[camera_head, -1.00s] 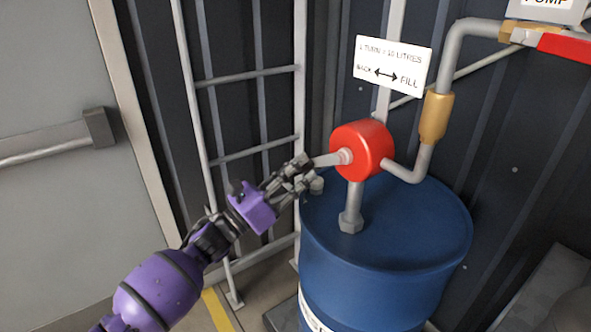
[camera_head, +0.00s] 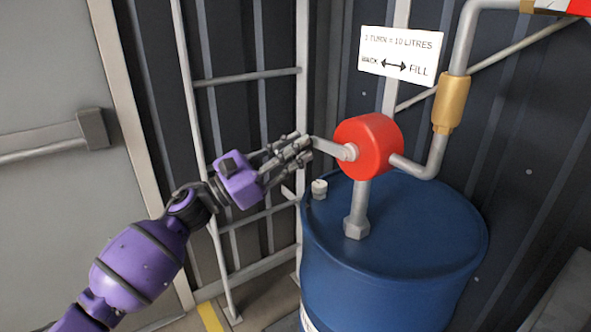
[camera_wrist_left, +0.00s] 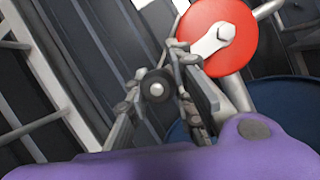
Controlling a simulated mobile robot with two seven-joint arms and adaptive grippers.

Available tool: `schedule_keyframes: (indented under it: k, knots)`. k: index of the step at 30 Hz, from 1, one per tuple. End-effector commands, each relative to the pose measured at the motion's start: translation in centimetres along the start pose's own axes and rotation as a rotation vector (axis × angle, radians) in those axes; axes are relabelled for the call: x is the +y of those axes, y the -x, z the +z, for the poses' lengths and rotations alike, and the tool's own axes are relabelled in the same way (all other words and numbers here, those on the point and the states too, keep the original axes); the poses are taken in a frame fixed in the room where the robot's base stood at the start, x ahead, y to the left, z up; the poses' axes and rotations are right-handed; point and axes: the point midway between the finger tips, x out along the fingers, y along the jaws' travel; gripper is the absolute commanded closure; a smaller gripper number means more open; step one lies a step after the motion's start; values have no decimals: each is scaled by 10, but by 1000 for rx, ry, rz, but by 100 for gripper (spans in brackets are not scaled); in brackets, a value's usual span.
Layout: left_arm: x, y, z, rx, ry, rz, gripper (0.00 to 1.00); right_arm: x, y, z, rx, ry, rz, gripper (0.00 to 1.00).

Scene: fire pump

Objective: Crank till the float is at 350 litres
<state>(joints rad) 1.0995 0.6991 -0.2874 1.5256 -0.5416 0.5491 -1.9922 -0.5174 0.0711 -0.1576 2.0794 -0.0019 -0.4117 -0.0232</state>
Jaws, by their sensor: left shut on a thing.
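The red pump (camera_head: 369,146) stands on a pipe above the blue drum (camera_head: 420,225). Its grey crank arm (camera_head: 331,148) points left and slightly up from the hub. My left gripper (camera_head: 300,148) is shut at the outer end of the crank. In the left wrist view the fingers (camera_wrist_left: 165,85) are on either side of a dark round crank handle (camera_wrist_left: 156,87), with the red pump behind. A white sign (camera_head: 401,54) reads "1 turn = 10 litres", with a double arrow between "back" and "fill". No float or litre scale is in view. My right gripper is not in view.
A grey ladder-like frame (camera_head: 250,77) stands behind my left arm. A grey door with a push bar (camera_head: 40,140) is at the left. A pipe with a brass fitting (camera_head: 449,103) rises right of the pump. A small pale cap (camera_head: 319,189) sits on the drum top.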

Motion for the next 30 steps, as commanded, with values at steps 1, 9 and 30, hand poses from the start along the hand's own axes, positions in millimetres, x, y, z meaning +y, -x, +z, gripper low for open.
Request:
schedule_keyframes:
  k: [1, 9, 30]
  knots:
    - [5, 1, 0, 1, -47, -10, 100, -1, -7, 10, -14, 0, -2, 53]
    - [13, -9, 25, 1, -284, -106, 100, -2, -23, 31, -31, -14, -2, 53]
    - [2, -37, 94, -3, -902, -356, 100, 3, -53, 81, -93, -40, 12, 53]
